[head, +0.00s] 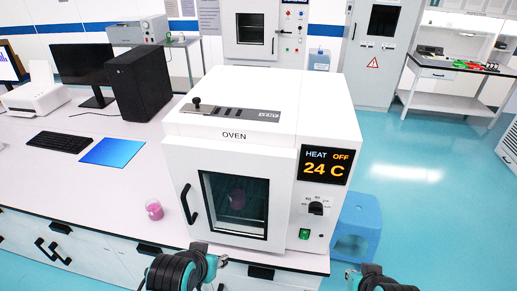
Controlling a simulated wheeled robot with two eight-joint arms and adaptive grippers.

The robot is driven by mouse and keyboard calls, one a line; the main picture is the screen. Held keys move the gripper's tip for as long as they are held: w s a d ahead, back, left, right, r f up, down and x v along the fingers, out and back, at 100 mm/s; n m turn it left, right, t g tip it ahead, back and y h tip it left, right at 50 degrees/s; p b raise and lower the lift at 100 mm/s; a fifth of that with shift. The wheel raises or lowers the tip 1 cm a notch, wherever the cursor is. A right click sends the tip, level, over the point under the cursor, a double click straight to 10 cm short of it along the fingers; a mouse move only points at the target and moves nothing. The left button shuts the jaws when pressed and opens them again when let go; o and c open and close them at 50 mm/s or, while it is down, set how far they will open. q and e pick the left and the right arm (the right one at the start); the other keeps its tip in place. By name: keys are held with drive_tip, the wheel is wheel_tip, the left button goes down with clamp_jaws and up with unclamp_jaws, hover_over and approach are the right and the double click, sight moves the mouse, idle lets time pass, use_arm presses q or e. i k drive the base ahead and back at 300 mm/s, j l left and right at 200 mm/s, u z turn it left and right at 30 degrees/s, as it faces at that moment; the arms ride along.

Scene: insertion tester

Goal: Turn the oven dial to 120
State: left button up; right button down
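The white oven (180,150) stands on the bench with its windowed door shut. Its black dial (316,208) is on the lower right of the front, with small marks around it that are too small to read. The display (325,166) above reads HEAT OFF and 24 C. A green switch (304,234) is below the dial. My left gripper (210,262) is at the bottom edge, below the oven door. My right gripper (356,277) is at the bottom edge, below and right of the dial. Both are apart from the dial, and their fingers cannot be made out.
A pink-filled beaker (154,210) stands left of the oven; something pinkish shows dimly behind the door glass. A blue stool (357,225) is right of the bench. A keyboard (58,142), blue sheet (113,152) and black computer case (145,85) are on the left. The floor at right is clear.

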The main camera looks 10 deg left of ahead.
sight(315, 208)
drive_tip(key=k+j+z, duration=0.5)
drive_tip(key=k+z, duration=0.15)
drive_tip(key=i+j, duration=0.15)
drive_tip(key=i, duration=0.1)
